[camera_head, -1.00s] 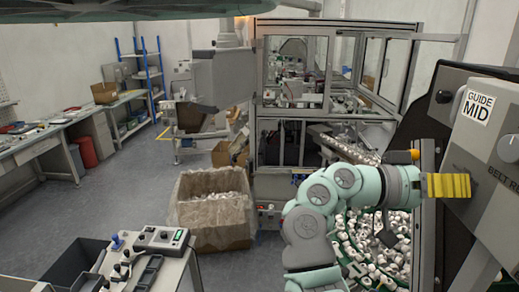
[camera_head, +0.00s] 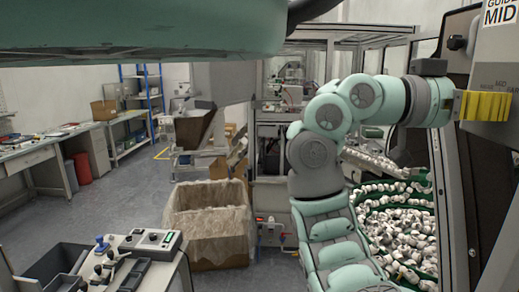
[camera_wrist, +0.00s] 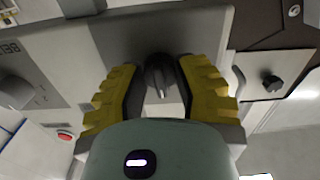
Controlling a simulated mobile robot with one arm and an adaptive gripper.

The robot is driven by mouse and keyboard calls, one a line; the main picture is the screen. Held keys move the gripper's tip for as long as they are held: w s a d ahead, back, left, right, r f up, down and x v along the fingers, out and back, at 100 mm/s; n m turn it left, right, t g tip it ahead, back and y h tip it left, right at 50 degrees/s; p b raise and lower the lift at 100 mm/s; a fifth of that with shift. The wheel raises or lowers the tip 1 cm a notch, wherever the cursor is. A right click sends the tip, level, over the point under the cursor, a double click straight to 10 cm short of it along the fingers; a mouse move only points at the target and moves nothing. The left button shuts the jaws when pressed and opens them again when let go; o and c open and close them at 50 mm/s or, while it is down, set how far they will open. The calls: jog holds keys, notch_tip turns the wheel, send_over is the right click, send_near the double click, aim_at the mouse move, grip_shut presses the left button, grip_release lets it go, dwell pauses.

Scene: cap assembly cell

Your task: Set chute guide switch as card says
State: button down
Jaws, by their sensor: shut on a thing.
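The card (camera_head: 500,12) on the upright panel at the top right of the head view reads GUIDE MID, with its top cut off. Below it, small labels on the panel seem to read NEAR, MID and FAR. My gripper (camera_head: 485,106) has yellow ribbed fingers and is at the panel face just under these labels. In the wrist view my gripper (camera_wrist: 157,68) is shut on the black guide switch knob (camera_wrist: 159,77), with one finger on each side. The knob's pale pointer line shows, but I cannot tell its setting. In the head view the fingers hide the knob.
In the wrist view another black knob (camera_wrist: 271,82) sits on a plate to the right, and a grey dial (camera_wrist: 16,91) and red button (camera_wrist: 64,136) to the left. A bin of white caps (camera_head: 400,235) lies below my arm. A lined box (camera_head: 208,222) stands on the floor.

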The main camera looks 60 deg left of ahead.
jog(key=shift+d+m+b, duration=0.1)
jog(key=shift+m+b, duration=0.3)
jog(key=shift+b, duration=0.3)
jog(key=c, duration=0.6)
grip_release()
jog(key=v, duration=1.2)
